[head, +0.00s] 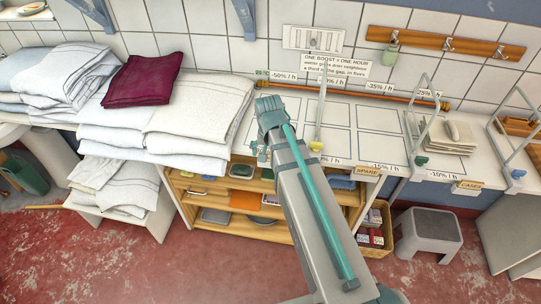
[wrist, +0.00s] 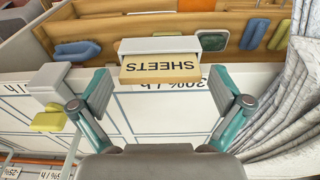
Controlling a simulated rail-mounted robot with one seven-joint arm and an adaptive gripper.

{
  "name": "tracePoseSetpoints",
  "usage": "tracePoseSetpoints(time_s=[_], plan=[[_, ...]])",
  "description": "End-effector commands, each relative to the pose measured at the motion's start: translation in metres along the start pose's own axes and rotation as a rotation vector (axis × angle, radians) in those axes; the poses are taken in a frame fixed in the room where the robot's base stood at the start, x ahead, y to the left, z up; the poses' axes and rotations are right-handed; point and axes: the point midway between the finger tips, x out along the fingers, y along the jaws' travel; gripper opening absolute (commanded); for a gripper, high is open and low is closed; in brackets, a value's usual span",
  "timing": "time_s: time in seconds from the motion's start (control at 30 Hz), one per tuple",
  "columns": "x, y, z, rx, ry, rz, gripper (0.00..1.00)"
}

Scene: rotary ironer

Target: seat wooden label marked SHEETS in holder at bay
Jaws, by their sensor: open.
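The wooden label marked SHEETS (wrist: 160,70) is in the wrist view, its lettering upside down. It is at the front edge of the white worktop, with a pale block-like piece (wrist: 160,45) against it that looks like the holder. I cannot tell how deeply the label sits in it. My gripper (wrist: 160,82) is open, with one finger on each side of the label and visible gaps between. In the head view my gripper (head: 260,150) is over the worktop's front edge, and I cannot make out the SHEETS label there.
Labels SPARE (head: 368,171) and CASES (head: 469,185) mark the edge to the right. Wooden shelves (head: 240,222) with coloured items are below. Folded linen (head: 187,128) is close on the left. A wire frame with a yellow foot (head: 316,146) stands just right of my gripper.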

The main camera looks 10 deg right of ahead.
Motion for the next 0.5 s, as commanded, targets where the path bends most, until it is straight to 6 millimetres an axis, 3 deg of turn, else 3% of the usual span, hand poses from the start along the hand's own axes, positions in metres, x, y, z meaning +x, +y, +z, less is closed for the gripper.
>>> tracePoseSetpoints(time_s=[0.5], plan=[[-0.073, -0.001, -0.001, 0.0, 0.003, -0.001, 1.0]])
